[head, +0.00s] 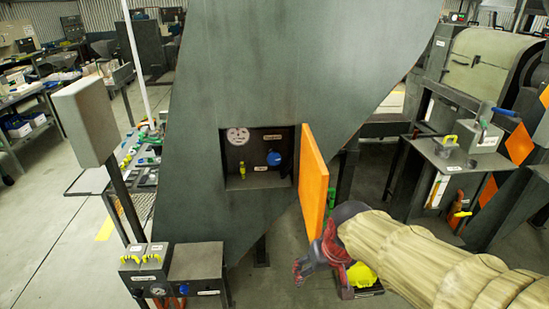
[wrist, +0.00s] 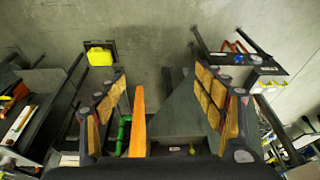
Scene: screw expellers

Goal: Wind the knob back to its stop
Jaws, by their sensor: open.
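A round blue knob (head: 273,158) sits in a dark square recess (head: 257,179) in the big grey-green machine panel (head: 235,85). An orange door (head: 313,178) stands open at the right edge of the recess. My gripper (head: 312,262) is below and to the right of the recess, outside the door and apart from the knob. In the wrist view my gripper (wrist: 160,75) is open and empty, with tan-padded fingers wide apart. The orange door (wrist: 138,122) shows edge-on between them. I cannot make out the knob in the wrist view.
A white round dial (head: 238,136), small labels and a small yellow-green part (head: 242,171) share the recess. A grey box on a post (head: 86,120) and a control box (head: 195,265) stand left. A grey bench (head: 460,150) stands right. A yellow object (head: 361,275) is low behind my arm.

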